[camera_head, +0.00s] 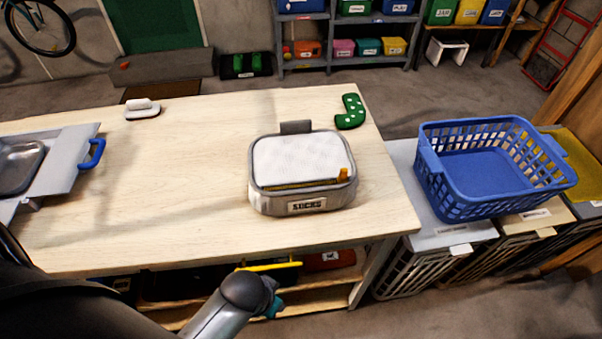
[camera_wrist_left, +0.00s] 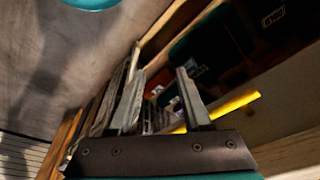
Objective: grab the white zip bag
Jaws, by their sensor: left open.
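The white zip bag (camera_head: 300,160) sits upright on the wooden bench top (camera_head: 200,150), right of its middle. It has a pale mesh top, grey sides, an orange tab at its right and a front label reading "SOCKS". My left arm comes in from the lower left in the head view and ends below the bench's front edge, away from the bag. The fingers of my left gripper (camera_wrist_left: 158,85) show in the wrist view, spread apart with nothing held between them. The bag is not seen in that view. My right gripper is not in view.
A green dotted item (camera_head: 350,111) lies behind the bag and a white-handled brush (camera_head: 142,109) at the back left. A blue basket (camera_head: 490,196) stands right, on the bins. The bench left of the bag is clear.

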